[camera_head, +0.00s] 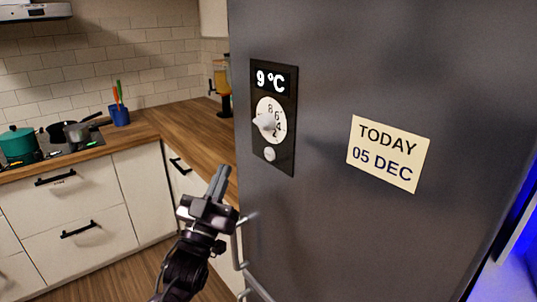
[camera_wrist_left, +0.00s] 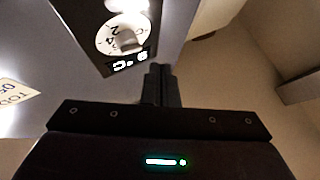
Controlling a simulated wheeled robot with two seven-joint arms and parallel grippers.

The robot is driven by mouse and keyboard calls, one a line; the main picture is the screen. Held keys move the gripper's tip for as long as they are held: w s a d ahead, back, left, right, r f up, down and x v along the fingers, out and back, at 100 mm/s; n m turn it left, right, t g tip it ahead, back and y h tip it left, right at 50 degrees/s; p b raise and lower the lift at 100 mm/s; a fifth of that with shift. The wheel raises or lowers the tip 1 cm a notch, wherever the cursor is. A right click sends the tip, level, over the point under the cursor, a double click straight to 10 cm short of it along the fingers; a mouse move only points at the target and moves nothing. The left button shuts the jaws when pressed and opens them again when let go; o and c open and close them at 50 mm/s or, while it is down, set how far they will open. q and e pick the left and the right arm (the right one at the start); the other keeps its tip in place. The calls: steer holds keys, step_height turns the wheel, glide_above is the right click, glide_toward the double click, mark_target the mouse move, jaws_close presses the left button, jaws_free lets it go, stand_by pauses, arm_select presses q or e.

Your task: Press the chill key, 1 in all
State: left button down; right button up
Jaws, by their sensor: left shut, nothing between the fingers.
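A dark control panel (camera_head: 286,148) is on the front of the grey cabinet door (camera_head: 330,60). Its display (camera_head: 272,79) reads 9 °C. Below it is a white dial (camera_head: 268,121) with numbers and a pointer knob, and under that a small round pale key (camera_head: 269,154). No word on the key can be read. In the left wrist view the panel (camera_wrist_left: 152,52) shows upside down, with the dial (camera_wrist_left: 108,40) and the key (camera_wrist_left: 127,5). My left gripper (camera_head: 219,172) is shut and empty, left of and slightly lower than the key, apart from the door. My right gripper is not in view.
A paper note (camera_head: 388,153) reading TODAY 05 DEC is on the door. A metal handle (camera_head: 242,250) runs along the door's lower left. A wooden counter (camera_head: 160,128) with a blue utensil cup (camera_head: 120,115) and a drink dispenser (camera_head: 223,88) stands to the left.

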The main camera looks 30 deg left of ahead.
arm_select(q)
glide_toward(266, 148)
steer(key=shift+s+a+r+x, duration=0.1)
steer(key=shift+a+x, duration=0.05)
steer(key=shift+x, duration=0.7)
steer(key=shift+s+a+r+x, duration=0.1)
steer(key=shift+a+x, duration=0.05)
steer(key=shift+x, duration=0.7)
steer(key=shift+s+a+r+x, duration=0.1)
steer(key=shift+a+x, duration=0.05)
steer(key=shift+x, duration=0.7)
steer(key=shift+w, duration=0.15)
steer(key=shift+w+d, duration=0.15)
steer(key=shift+w, duration=0.15)
steer(key=shift+w+d, duration=0.15)
steer(key=shift+w, duration=0.2)
stand_by(0.6)
steer(key=shift+s+a, duration=0.3)
steer(key=shift+s, duration=0.5)
steer(key=s, duration=0.1)
steer(key=s+a, duration=0.1)
steer(key=s, duration=0.1)
steer(key=s+a, duration=0.1)
steer(key=shift+s, duration=0.25)
